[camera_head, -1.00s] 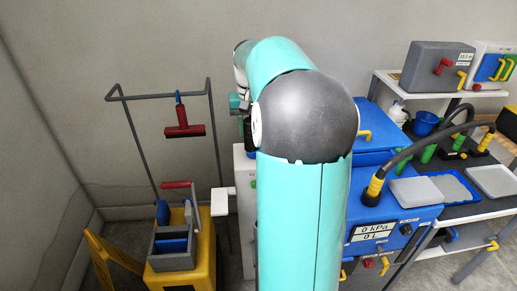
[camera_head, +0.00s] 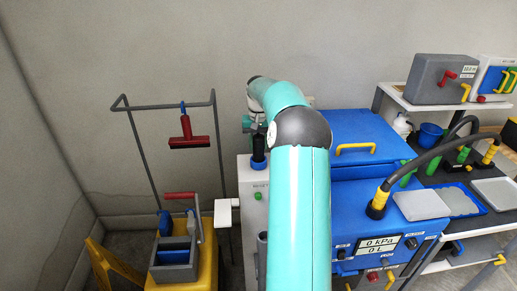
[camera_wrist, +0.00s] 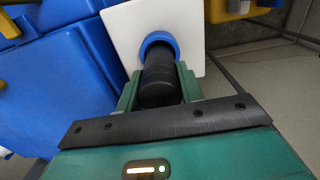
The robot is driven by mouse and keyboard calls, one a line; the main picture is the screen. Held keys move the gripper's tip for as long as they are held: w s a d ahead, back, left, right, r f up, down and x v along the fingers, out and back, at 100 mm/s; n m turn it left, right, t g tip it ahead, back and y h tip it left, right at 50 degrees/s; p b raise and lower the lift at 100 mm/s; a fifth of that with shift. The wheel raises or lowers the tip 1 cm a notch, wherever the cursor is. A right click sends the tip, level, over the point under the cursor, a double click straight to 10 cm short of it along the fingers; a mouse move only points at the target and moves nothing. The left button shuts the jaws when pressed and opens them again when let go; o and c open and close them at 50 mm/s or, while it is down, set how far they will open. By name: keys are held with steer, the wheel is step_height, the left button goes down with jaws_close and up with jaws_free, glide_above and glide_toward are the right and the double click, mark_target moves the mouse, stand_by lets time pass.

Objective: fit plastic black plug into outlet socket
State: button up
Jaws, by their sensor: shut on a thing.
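The black plug (camera_wrist: 160,78) is a dark cylinder held between the two green fingers of my gripper (camera_wrist: 157,84). Its far end meets the round blue outlet socket (camera_wrist: 159,42) on the white panel in the wrist view; how deep it sits I cannot tell. In the head view the socket (camera_head: 258,165) is on top of the white box, with the plug (camera_head: 258,143) upright just above or in it. My gripper (camera_head: 255,127) is small there and partly hidden by my arm.
A blue machine (camera_head: 365,135) with a pressure display stands to the right. A yellow mop bucket (camera_head: 205,262) and a rack with a red squeegee (camera_head: 187,130) are at left. A black hose (camera_head: 440,150) arches at right. Grey wall lies behind.

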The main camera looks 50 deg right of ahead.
steer(key=shift+f, duration=1.15)
steer(key=shift+a, duration=0.1)
steer(key=shift+f, duration=0.15)
steer(key=o, duration=1)
